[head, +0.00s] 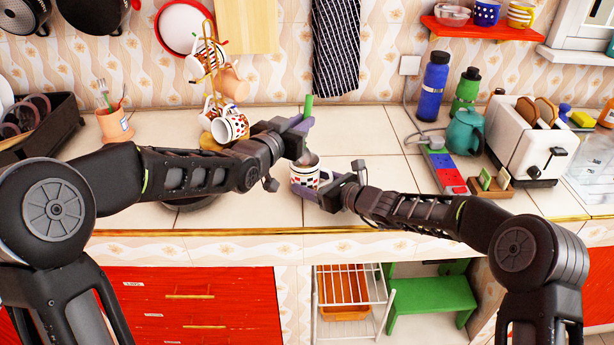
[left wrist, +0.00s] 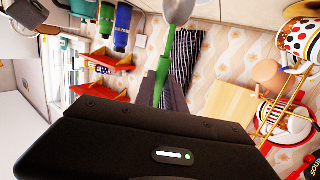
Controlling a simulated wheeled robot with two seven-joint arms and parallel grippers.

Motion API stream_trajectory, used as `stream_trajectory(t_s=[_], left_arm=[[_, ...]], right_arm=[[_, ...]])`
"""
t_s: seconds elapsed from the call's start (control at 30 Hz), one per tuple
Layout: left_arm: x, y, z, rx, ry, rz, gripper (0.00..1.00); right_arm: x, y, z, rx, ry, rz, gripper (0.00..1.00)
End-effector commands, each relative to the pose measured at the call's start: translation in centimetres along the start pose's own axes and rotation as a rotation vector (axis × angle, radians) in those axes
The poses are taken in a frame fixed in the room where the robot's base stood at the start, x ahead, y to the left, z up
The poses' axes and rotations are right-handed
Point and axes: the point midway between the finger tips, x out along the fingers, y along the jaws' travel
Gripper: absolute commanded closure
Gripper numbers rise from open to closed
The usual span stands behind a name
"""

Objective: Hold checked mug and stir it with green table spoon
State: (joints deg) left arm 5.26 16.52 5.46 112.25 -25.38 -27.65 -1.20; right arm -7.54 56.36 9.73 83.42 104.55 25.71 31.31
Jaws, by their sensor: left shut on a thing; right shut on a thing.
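The checked mug (head: 304,176), white with a dark and red pattern, is upright near the counter's front edge. My right gripper (head: 328,190) is shut on it from the right. My left gripper (head: 302,125) is above the mug, shut on the green table spoon (head: 308,104). The spoon's green handle sticks up above the fingers, and its metal bowl points down at the mug's opening. I cannot tell how far the bowl is inside. In the left wrist view the spoon (left wrist: 163,68) shows between the fingers with its metal bowl clear; the mug is not seen there.
A mug tree (head: 209,70) with several mugs stands behind my left forearm. The counter behind the checked mug is mostly clear.

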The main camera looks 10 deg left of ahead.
Motion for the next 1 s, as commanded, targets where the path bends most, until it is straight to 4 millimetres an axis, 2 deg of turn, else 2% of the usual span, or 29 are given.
stream_trajectory(t_s=[0.43, 0.97, 1.0], left_arm=[[-0.5, 0.0, -3.7, 0.001, 0.002, 0.000, 1.00], [-0.6, 0.0, -4.0, 0.001, 0.000, 0.000, 1.00], [-0.6, 0.0, -4.0, 0.001, 0.001, 0.000, 1.00]], right_arm=[[0.0, -0.1, 0.0, 0.000, 0.001, -0.001, 0.74], [0.0, -0.1, 0.0, -0.001, 0.001, -0.001, 0.74], [0.0, -0.1, 0.0, -0.001, 0.001, -0.001, 0.31]])
